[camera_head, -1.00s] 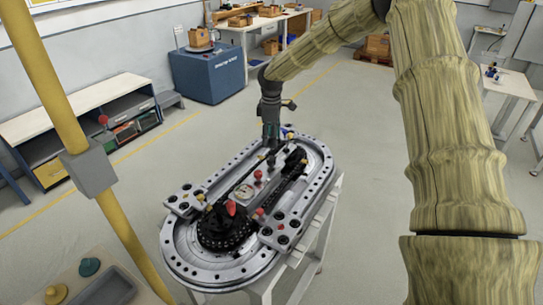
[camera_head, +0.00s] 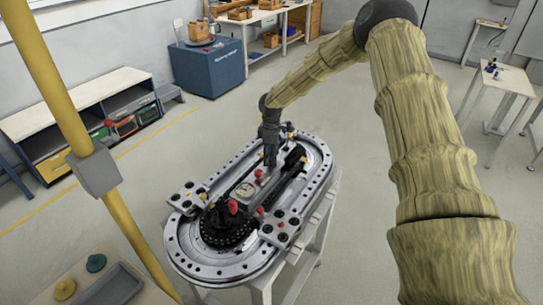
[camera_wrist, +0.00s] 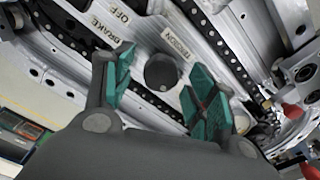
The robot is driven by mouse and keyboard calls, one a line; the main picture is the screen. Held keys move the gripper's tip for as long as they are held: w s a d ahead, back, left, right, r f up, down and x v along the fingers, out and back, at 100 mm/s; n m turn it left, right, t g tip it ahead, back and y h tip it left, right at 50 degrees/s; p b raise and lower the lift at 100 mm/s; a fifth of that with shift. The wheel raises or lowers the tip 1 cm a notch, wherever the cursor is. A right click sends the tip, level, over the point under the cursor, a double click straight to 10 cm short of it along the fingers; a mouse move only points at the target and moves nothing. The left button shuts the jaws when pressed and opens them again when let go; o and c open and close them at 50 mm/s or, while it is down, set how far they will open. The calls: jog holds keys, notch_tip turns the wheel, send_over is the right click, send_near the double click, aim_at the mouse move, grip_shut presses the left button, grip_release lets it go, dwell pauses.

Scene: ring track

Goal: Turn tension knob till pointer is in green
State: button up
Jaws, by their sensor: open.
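The ring track (camera_head: 180,240) is an oval grey metal table with dark chains along it. A dark round knob (camera_wrist: 161,71) beside the "TENSION" label shows in the wrist view; it is the tension knob. My gripper (camera_wrist: 160,76) is open, with one teal finger on each side of the knob; I cannot tell whether they touch it. In the head view my gripper (camera_head: 270,160) points down over the track's far half and hides the knob. A small pale dial (camera_head: 247,190) sits mid-track; its pointer and green zone are too small to read.
Red-topped knobs (camera_head: 233,207) stand on the track near the dial. A "BRAKE OFF" label (camera_wrist: 110,22) is beside the tension knob. A yellow post (camera_head: 50,80) crosses the left. A blue cabinet (camera_head: 210,68) stands behind, and the floor around the track is clear.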

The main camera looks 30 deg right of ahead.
jog(key=shift+f, duration=0.8)
jog(key=shift+c, duration=0.2)
jog(key=c, duration=1)
jog(key=shift+m+b, duration=0.4)
jog(key=shift+m, duration=0.3)
jog(key=o, duration=1)
